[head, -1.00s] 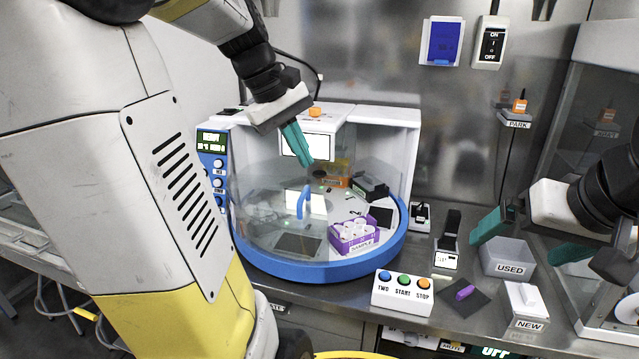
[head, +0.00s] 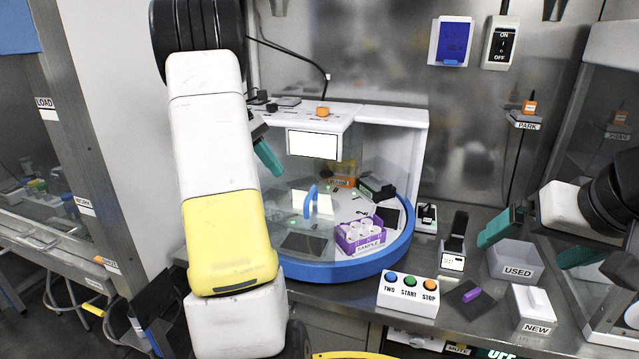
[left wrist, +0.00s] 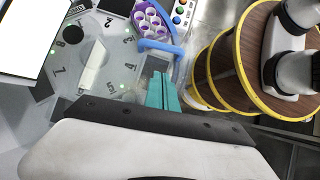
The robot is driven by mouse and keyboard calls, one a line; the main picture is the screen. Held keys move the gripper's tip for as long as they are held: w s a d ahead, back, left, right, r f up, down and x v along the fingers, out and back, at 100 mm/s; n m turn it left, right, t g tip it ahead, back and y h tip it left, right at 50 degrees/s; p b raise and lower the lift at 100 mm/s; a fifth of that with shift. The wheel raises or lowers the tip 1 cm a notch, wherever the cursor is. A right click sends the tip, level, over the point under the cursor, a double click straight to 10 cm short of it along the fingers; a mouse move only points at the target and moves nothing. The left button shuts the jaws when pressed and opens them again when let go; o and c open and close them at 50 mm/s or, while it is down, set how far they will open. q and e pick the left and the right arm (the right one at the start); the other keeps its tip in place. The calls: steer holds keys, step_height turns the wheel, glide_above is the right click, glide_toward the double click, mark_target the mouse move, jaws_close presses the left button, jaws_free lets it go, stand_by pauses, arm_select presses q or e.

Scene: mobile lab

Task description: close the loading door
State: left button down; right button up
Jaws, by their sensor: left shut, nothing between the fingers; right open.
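The loading door is the clear curved pane (head: 283,215) at the left front of the white machine with a blue rim (head: 345,271). Its blue handle (head: 311,201) stands upright at the pane's right part; the front right of the chamber looks uncovered. My left gripper (head: 268,159) is shut and empty, above and left of the handle. In the left wrist view its teal fingertips (left wrist: 162,78) lie just below the blue handle (left wrist: 160,46); I cannot tell whether they touch. My left forearm hides the machine's left side. My right gripper (head: 538,243) is open and empty at the right.
A purple sample rack (head: 361,235) stands inside the chamber. In front are the button box (head: 408,293), the USED bin (head: 515,262) and the NEW box (head: 532,308). A glass cabinet (head: 610,120) stands at right. The left wrist view shows a round, yellow-edged wooden stand (left wrist: 240,60).

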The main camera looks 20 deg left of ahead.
arm_select(q)
glide_above(300, 208)
steer(key=a, duration=0.2)
step_height(300, 208, down, 4)
steer(key=shift+s+d+f, duration=0.1)
steer(key=shift+d+f, duration=0.35)
steer(key=shift+d, duration=0.4)
steer(key=shift+d, duration=0.1)
